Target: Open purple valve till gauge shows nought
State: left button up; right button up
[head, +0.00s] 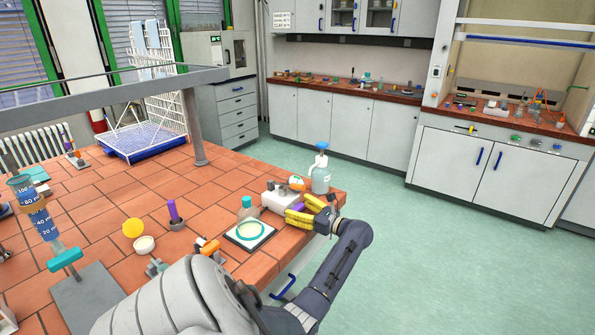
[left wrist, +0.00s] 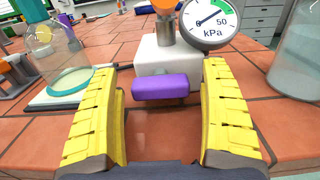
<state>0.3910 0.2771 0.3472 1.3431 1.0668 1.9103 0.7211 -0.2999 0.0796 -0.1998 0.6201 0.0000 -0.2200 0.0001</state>
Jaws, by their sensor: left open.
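The purple valve (left wrist: 160,87) is a bar-shaped handle on the front of a white box (left wrist: 165,57), lying level in the left wrist view. The round gauge (left wrist: 208,18), marked 0, 50 and kPa, stands above the box. Its dark needle slants up to the right; its exact reading is unclear. My left gripper (left wrist: 155,80) is open, its yellow fingers on either side of the handle with gaps at both sides. My right gripper is not in view.
A clear bottle (head: 320,176) stands just behind the box. A flask (head: 247,208) and a white-topped plate (head: 249,232) lie to the left. Another purple upright handle (head: 173,210) stands farther left. The tiled bench (head: 100,195) ends just right of the box.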

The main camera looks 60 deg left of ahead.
pick_arm(q)
jog(key=shift+a, duration=0.1)
jog(key=c, duration=1.2)
jog(key=shift+m, duration=1)
jog(key=o, duration=1.2)
jog(key=v, duration=1.2)
